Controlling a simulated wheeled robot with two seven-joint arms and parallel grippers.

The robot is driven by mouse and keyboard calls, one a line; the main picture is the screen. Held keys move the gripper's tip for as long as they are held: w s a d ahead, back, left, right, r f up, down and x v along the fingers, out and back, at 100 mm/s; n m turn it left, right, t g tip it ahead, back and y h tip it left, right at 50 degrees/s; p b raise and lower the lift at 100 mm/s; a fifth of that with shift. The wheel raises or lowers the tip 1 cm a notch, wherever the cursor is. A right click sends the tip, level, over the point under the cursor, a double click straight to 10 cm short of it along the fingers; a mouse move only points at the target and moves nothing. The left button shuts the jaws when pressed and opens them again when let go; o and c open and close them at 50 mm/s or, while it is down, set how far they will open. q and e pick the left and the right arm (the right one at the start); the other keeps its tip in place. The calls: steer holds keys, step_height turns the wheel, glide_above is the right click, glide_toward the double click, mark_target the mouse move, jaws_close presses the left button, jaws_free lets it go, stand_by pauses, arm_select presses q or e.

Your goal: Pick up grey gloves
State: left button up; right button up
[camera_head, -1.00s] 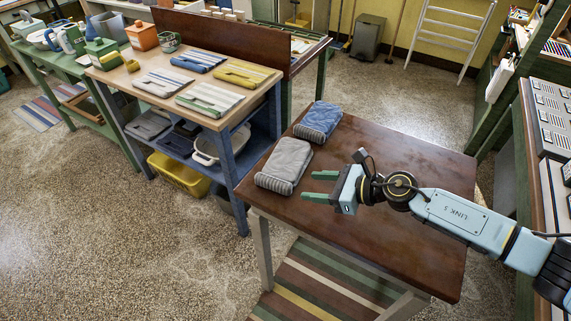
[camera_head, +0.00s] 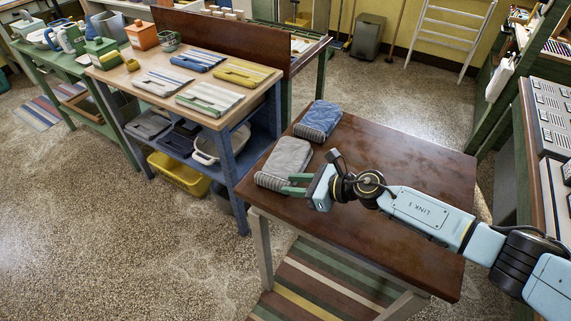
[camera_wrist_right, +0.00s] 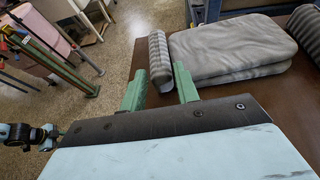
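The grey gloves (camera_head: 290,157) lie as a folded stack on the dark brown table, with a ribbed rolled cuff (camera_head: 268,182) along their near edge. In the right wrist view the gloves (camera_wrist_right: 230,48) lie beyond my fingers. My right gripper (camera_head: 292,184) has its green fingers at the right end of the cuff. In the right wrist view, the fingers (camera_wrist_right: 158,90) are apart, with the cuff's near end (camera_wrist_right: 160,65) between them. I cannot tell whether they touch it. My left gripper is not in view.
Blue gloves (camera_head: 319,120) lie just behind the grey ones. The rest of the brown table (camera_head: 400,165) is bare. A wooden workbench (camera_head: 240,115) with folded cloths stands to the left, with a yellow bin (camera_head: 180,174) below. Grey boxes (camera_head: 550,115) stand at the right.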

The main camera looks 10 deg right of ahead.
steer(key=c, duration=0.6)
step_height(320, 180, up, 18)
steer(key=p, duration=0.8)
steer(key=shift+a, duration=0.1)
